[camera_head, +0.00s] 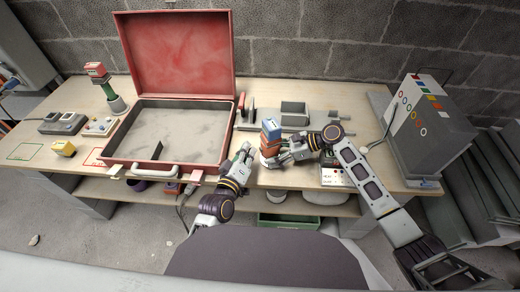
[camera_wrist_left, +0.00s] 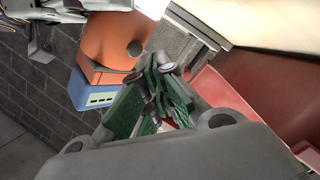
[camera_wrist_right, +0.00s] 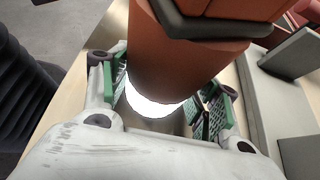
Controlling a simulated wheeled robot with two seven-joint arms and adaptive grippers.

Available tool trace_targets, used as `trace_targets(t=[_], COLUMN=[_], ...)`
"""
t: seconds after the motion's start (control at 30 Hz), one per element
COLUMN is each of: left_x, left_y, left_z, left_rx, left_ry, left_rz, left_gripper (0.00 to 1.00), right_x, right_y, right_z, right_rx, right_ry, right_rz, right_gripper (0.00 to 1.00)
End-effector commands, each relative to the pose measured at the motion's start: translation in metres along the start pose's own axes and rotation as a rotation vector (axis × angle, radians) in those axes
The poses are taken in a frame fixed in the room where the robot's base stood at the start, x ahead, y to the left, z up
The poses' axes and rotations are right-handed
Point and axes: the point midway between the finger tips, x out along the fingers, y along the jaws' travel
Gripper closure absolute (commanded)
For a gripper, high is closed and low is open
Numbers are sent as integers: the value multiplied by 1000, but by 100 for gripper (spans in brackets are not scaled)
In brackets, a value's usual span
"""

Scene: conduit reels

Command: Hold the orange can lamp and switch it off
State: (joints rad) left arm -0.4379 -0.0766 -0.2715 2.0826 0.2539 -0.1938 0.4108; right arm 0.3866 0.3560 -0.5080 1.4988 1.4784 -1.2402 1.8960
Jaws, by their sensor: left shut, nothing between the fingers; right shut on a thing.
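The orange can lamp (camera_head: 269,139) stands roughly upright above the front edge of the bench, with a blue block-like top. My right gripper (camera_head: 273,159) is shut on its lower body. In the right wrist view the lamp's body (camera_wrist_right: 190,62) sits between the fingers, and its lower end glows white. My left gripper (camera_head: 247,149) is shut and empty, just left of the lamp. In the left wrist view the fingertips (camera_wrist_left: 163,68) are close to the lamp's orange body (camera_wrist_left: 108,38), near a dark round knob (camera_wrist_left: 134,48). I cannot tell whether they touch it.
An open red case (camera_head: 229,125) lies left of the lamp, its lid raised. A grey box with coloured rings (camera_head: 425,122) stands at the right. Grey trays (camera_head: 294,112) lie behind the lamp. A yellow block (camera_head: 64,148) and switch boxes (camera_head: 62,123) sit far left.

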Motion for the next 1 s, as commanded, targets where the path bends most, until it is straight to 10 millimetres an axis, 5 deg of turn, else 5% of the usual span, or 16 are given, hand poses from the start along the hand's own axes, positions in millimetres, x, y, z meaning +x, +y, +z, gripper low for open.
trace_targets(t=[1.0], left_x=[8], left_y=[12], left_z=[8], left_rx=[-12], left_ry=[-4], left_rz=[10], left_gripper=[100], right_x=[0], right_y=[0], right_z=[0], right_rx=[1], right_ry=[0], right_rz=[0], right_gripper=[67])
